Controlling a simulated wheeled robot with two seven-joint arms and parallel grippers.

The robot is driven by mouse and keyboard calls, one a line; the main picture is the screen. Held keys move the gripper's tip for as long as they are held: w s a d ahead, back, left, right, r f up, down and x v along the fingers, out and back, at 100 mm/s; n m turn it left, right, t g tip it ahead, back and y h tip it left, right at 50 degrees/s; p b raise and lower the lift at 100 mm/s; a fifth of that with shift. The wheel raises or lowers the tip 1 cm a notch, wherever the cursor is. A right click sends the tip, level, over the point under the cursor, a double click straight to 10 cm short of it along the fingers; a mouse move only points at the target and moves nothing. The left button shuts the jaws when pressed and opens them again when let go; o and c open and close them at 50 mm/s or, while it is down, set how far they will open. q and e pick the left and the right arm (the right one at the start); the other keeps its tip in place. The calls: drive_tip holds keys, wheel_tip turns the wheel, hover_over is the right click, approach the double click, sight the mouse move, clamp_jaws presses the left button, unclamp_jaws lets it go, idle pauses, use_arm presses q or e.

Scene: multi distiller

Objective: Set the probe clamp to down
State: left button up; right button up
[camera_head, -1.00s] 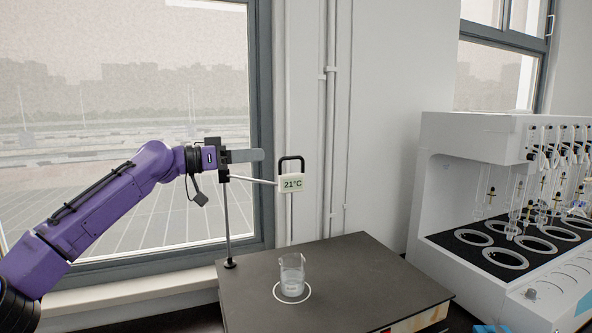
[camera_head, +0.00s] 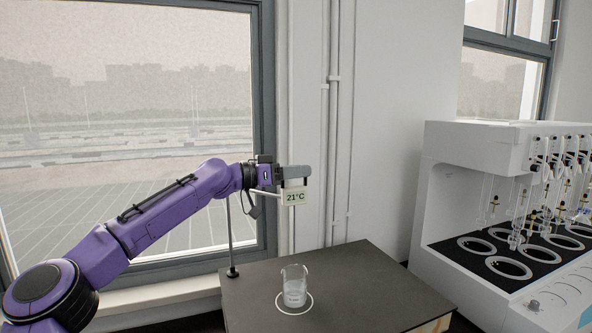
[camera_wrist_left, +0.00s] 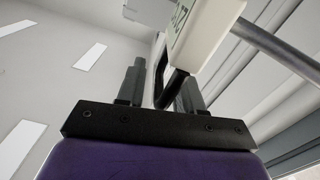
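The probe clamp is a white box reading 21°C (camera_head: 294,197), held on an arm from an upright metal stand (camera_head: 230,235). A thin probe hangs below the box, above the glass beaker (camera_head: 294,290) on the hotplate. My left gripper (camera_head: 297,172) is at the clamp's black handle, hiding most of it in the head view. In the left wrist view, the handle (camera_wrist_left: 158,85) lies between the two spread fingers, and the white box (camera_wrist_left: 205,30) is just beyond. The fingers look open around the handle, with a gap on the left side. My right gripper is out of view.
The black-topped hotplate (camera_head: 370,290) bears the beaker inside a white ring. A white distiller (camera_head: 440,215) with glassware stands to the right. The window and wall pipes are behind. The space over the hotplate's right half is clear.

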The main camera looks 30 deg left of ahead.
use_arm(q)
clamp_jaws()
wheel_tip(320, 180, down, 14)
drive_tip(key=b, duration=1.2)
drive_tip(key=shift+d, duration=0.1)
drive_tip(key=shift+c, duration=0.8)
unclamp_jaws()
drive_tip(key=shift+o, duration=0.8)
drive_tip(key=shift+r, duration=0.2)
drive_tip(key=b+v, duration=0.3)
drive_tip(key=v, duration=0.7)
drive_tip(key=shift+s, duration=0.15)
drive_tip(key=shift+a, duration=0.2)
